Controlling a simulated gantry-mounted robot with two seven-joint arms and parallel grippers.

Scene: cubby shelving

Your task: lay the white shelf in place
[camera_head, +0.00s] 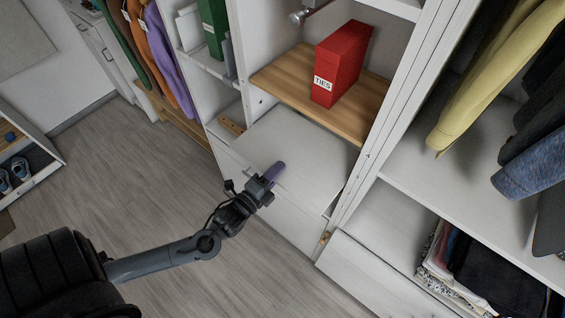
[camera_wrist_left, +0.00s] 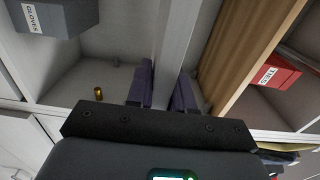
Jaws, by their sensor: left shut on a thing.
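The white shelf (camera_head: 305,152) is a flat panel in the middle bay, below the wooden shelf (camera_head: 283,82). My left gripper (camera_head: 273,174), with purple fingers, is shut on its front edge, left of the middle. In the left wrist view the panel (camera_wrist_left: 176,45) shows edge-on between the purple fingers (camera_wrist_left: 165,92). A small brass peg (camera_wrist_left: 98,92) sticks out of the cubby wall there. I cannot tell whether the panel touches its supports. My right gripper is not in view.
A red TIES box (camera_head: 340,65) stands on the wooden shelf. A green binder (camera_head: 213,25) stands in the left bay. Clothes (camera_head: 490,65) hang at right above folded garments (camera_head: 450,265). A grey GLOVES box (camera_wrist_left: 60,15) shows in the wrist view. The floor (camera_head: 120,170) is clear.

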